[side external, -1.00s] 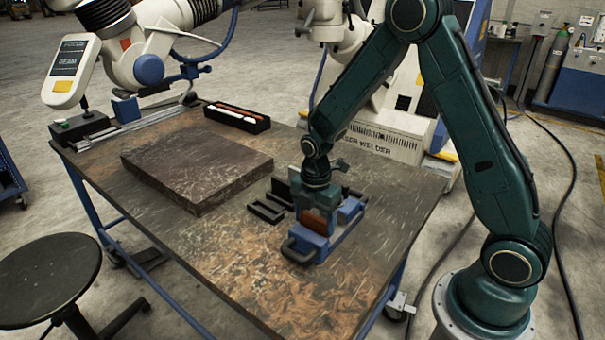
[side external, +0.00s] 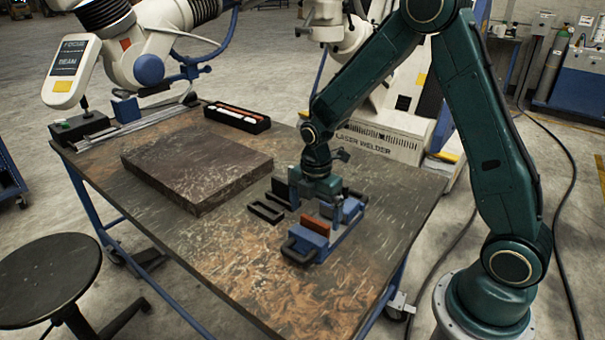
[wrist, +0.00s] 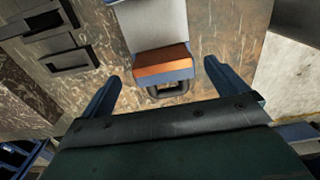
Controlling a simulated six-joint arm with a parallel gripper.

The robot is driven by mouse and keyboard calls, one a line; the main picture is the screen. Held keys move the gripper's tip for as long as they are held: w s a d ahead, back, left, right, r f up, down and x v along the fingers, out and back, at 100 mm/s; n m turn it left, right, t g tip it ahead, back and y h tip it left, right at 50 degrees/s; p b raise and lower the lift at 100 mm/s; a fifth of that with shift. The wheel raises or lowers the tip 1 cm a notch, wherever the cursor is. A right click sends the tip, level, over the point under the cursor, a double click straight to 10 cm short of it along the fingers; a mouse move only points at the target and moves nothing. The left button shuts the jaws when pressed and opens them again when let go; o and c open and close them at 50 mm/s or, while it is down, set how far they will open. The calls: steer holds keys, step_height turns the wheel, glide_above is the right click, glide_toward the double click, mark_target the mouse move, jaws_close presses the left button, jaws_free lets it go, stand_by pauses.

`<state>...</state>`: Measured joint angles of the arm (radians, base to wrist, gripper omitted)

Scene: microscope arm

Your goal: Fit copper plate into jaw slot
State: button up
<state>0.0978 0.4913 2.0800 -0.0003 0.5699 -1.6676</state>
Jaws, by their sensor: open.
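The copper plate (side external: 315,219) stands on edge in the near jaw of the blue vise (side external: 322,242), its top part showing above the jaw. In the wrist view the plate (wrist: 162,63) lies across the end of the vise, with the dark loop handle (wrist: 168,88) just beyond it. My gripper (side external: 327,212) is open and empty, above the vise and behind the plate. In the wrist view its two blue fingers (wrist: 158,88) are spread wide apart, with the plate seen between them and not touched. How deep the plate sits in the slot is hidden.
A black slotted holder (side external: 266,212) lies left of the vise. A thick dark stone slab (side external: 195,162) and a black tray (side external: 236,117) with small items are further back on the table (side external: 215,255). The table's front is clear.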

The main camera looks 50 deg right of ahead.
mark_target(315, 221)
step_height(315, 221, up, 11)
stand_by(0.4)
stand_by(0.4)
steer(key=s+a+r+m+t, duration=0.2)
steer(key=s+r+m, duration=0.3)
steer(key=s+m, duration=0.4)
steer(key=s+a+r+m+t, duration=0.1)
steer(key=s+r+m+t, duration=0.2)
steer(key=s+r+m, duration=0.3)
steer(key=s+m, duration=0.3)
steer(key=s, duration=0.3)
steer(key=shift+a+r+t, duration=0.15)
steer(key=shift+a+t, duration=0.15)
steer(key=shift+a, duration=0.1)
